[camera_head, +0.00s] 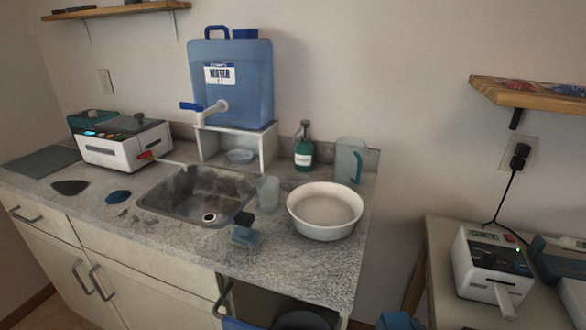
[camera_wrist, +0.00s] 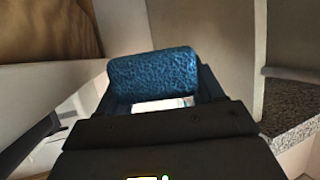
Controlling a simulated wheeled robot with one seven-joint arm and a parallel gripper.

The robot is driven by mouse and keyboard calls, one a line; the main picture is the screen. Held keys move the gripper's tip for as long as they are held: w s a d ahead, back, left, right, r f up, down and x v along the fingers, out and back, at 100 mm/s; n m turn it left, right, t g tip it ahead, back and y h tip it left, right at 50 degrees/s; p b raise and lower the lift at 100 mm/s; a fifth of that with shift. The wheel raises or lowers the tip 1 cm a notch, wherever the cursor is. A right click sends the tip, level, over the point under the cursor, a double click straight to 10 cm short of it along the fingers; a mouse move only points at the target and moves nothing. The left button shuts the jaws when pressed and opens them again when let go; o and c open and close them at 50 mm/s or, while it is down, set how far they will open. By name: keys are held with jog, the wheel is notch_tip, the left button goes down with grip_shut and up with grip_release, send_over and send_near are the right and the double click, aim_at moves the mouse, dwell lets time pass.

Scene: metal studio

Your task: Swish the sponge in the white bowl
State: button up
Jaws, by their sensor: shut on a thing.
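The white bowl (camera_head: 325,232) stands upright on the counter, to the right of the sink. Its inside looks pale, and I cannot tell whether it holds liquid. In the wrist view, my gripper (camera_wrist: 155,85) is shut on a blue, rough-textured sponge (camera_wrist: 153,73), which lies across between the fingers. I cannot make out my gripper clearly in the head view. The bowl cannot be picked out in the wrist view, where a speckled counter edge (camera_wrist: 295,118) shows at the right.
The metal sink (camera_head: 185,200), a clear cup (camera_head: 267,191) and a small blue-grey item (camera_head: 246,233) are left of the bowl. A green bottle (camera_head: 304,150) and a clear pitcher (camera_head: 350,160) stand behind it. The counter (camera_head: 300,262) in front is clear.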

dwell(0.3)
notch_tip(320, 180, up, 8)
jog(key=p, duration=0.5)
jog(key=shift+f, duration=0.15)
notch_tip(320, 180, down, 8)
jog(key=b, duration=0.5)
jog(key=shift+f+b, duration=0.25)
jog(key=shift+b, duration=0.05)
jog(key=shift+r+p, duration=0.35)
jog(key=shift+r, duration=0.05)
